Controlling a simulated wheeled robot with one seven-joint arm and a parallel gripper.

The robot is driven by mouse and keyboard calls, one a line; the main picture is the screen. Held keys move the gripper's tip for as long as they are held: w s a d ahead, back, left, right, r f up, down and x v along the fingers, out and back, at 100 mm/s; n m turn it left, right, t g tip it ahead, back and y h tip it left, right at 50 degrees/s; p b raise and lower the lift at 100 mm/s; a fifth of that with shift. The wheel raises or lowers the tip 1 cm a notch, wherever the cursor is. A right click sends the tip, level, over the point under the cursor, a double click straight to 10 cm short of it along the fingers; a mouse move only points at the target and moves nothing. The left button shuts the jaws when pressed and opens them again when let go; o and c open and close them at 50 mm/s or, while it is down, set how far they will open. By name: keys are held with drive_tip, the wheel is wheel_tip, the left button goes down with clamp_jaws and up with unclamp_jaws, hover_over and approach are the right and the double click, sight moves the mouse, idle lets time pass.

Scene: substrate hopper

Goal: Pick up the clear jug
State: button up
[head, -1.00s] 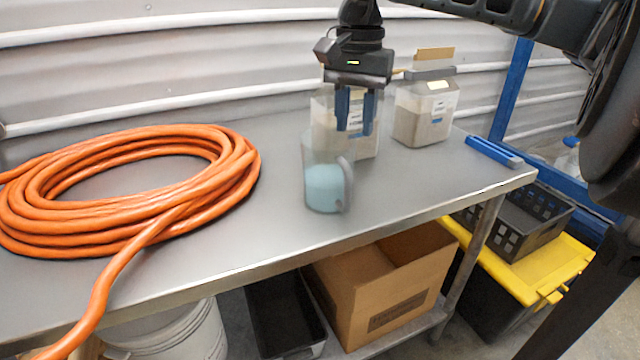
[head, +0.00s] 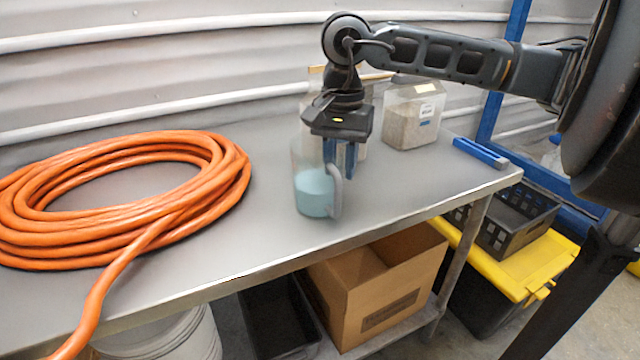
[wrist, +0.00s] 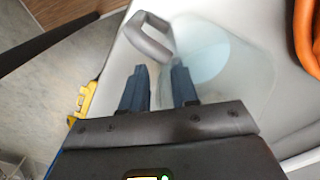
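The clear jug (head: 314,190) stands upright on the metal table, with pale blue contents in its lower part and a grey handle (head: 336,190) on its right side. My gripper (head: 345,160) points down just above and beside the handle, and hides part of the jug's upper right side. In the wrist view my gripper (wrist: 160,85) has its two dark blue fingers apart, with nothing between them. The handle (wrist: 150,36) lies just beyond the fingertips, and the jug body (wrist: 215,60) shows behind and right of the right finger.
A coiled orange hose (head: 120,195) covers the table's left side. Clear containers of grainy material stand behind; one (head: 411,115) is at the back right, the other is mostly hidden by my arm. A blue tool (head: 480,153) lies near the table's right end. The front middle is clear.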

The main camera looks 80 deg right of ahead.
clamp_jaws()
idle(1.2)
